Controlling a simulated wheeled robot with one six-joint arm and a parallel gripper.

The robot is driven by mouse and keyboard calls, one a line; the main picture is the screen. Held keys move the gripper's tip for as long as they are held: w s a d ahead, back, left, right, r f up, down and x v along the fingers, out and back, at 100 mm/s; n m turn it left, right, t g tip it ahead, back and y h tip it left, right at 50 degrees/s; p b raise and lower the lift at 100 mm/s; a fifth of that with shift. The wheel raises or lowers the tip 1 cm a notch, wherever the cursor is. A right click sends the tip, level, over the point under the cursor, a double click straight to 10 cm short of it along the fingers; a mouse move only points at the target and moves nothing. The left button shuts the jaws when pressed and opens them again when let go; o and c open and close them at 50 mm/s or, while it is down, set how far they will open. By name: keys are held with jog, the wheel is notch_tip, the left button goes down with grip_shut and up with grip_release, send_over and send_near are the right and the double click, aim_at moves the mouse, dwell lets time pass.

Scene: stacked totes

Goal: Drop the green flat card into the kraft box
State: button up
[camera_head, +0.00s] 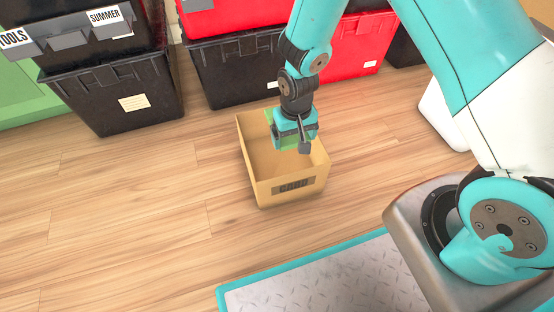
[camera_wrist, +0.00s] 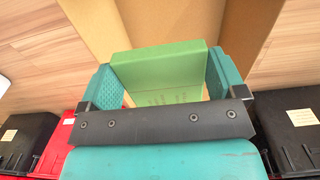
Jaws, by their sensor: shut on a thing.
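The green flat card (camera_wrist: 160,65) is between the two teal fingers of my gripper (camera_wrist: 160,85) in the wrist view. In the head view my gripper (camera_head: 294,128) is shut on the card, and only a little green (camera_head: 270,117) shows beside the fingers. The kraft box (camera_head: 258,180) stands open on the wooden floor, with a dark label on its front. My gripper is over the box's opening, toward its far right part. In the wrist view the box's tan walls (camera_wrist: 220,22) lie beyond the card. I cannot tell whether the card touches the box.
Stacked black totes (camera_head: 115,95) with labels stand at the back left. Another black tote (camera_head: 235,72) with a red one above it stands behind the box. A red tote (camera_head: 355,48) is at the back right. The floor left of the box is clear.

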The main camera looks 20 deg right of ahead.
notch_tip(320, 180, down, 3)
jog(key=shift+r+b, duration=0.1)
jog(key=shift+b, duration=0.9)
jog(key=shift+r, duration=0.1)
jog(key=o, duration=0.6)
jog(key=shift+o, duration=0.2)
jog(key=shift+r, duration=0.1)
notch_tip(320, 180, up, 17)
jog(key=p, duration=1)
jog(key=shift+r+p, duration=0.15)
jog(key=shift+p, duration=0.2)
